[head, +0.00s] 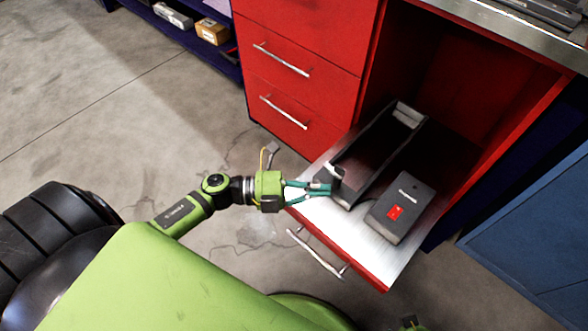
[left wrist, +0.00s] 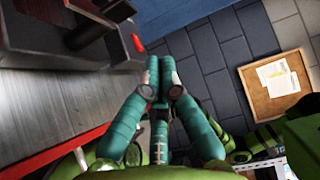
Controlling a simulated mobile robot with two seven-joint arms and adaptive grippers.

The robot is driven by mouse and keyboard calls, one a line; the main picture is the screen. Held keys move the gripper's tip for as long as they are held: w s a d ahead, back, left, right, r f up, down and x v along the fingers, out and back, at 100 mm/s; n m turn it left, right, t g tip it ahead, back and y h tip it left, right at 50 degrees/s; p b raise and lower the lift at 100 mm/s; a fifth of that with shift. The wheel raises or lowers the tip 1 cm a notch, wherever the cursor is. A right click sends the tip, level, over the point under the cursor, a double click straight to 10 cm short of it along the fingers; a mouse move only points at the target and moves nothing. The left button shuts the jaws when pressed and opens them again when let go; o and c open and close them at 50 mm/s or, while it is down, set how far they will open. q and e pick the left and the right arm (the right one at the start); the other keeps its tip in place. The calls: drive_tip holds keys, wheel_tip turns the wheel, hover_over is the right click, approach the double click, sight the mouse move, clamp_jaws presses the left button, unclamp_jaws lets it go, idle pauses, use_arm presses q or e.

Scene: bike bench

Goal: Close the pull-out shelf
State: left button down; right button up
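The pull-out shelf (head: 358,243) has a bare metal top and a red front edge, and it sticks out of the red cabinet's open bay. Its silver bar handle (head: 316,254) is on the front. The shelf's metal top also shows at the left of the left wrist view (left wrist: 45,97). My left gripper (head: 328,188) is over or beside the shelf's left front corner, close to a long black tray. In the left wrist view its teal fingers (left wrist: 159,62) meet at the tips with nothing seen between them.
The long black tray (head: 372,160) and a dark case with a red label (head: 402,207) lie on the shelf. Closed red drawers (head: 298,90) are left of the bay. A blue cabinet (head: 530,230) stands at right. Grey floor (head: 120,110) is open at left.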

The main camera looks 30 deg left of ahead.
use_arm(q)
drive_tip(key=shift+w+d, duration=0.25)
drive_tip(key=shift+w, duration=0.75)
drive_tip(key=shift+w+d, duration=0.25)
drive_tip(key=shift+w, duration=0.7)
use_arm(e)
drive_tip(key=shift+w+r, duration=0.25)
drive_tip(key=shift+r, duration=0.45)
use_arm(q)
drive_tip(key=shift+b, duration=0.3)
